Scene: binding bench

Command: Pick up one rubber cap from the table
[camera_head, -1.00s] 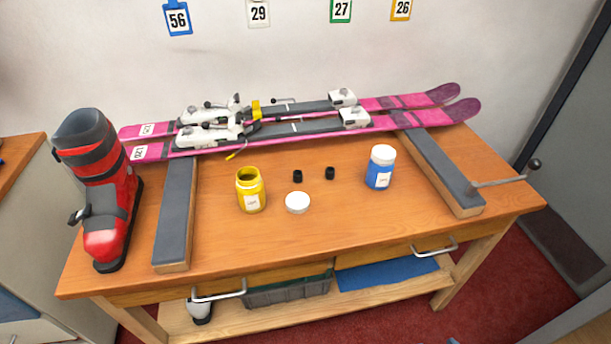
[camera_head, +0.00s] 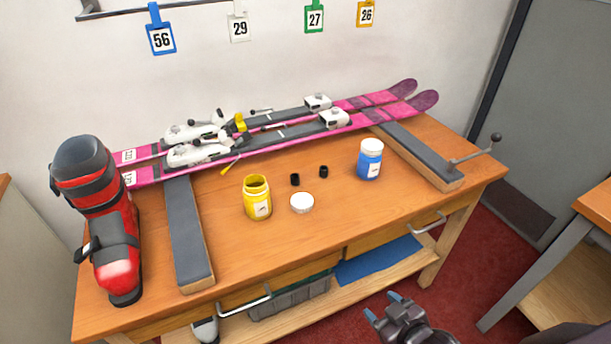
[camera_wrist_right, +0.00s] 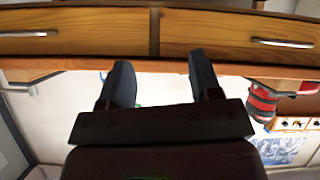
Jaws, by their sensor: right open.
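Two small black rubber caps stand on the wooden bench top: the left cap (camera_head: 295,180) and the right cap (camera_head: 323,172). They are apart, between the open yellow jar (camera_head: 257,198) and the closed blue jar (camera_head: 370,160). A round white lid (camera_head: 302,203) lies in front of them. My right gripper (camera_head: 383,308) is open and empty in front of the bench, lower than its top and away from the caps. In the right wrist view its two fingers (camera_wrist_right: 160,82) are spread, with the bench's drawer fronts beyond. My left gripper is not in view.
A pair of pink skis (camera_head: 270,140) lies across the back of the bench (camera_head: 330,235). Grey padded supports stand at left (camera_head: 187,235) and right (camera_head: 420,155). A red boot (camera_head: 105,225) stands at the left end. Drawer handles (camera_head: 245,303) stick out in front.

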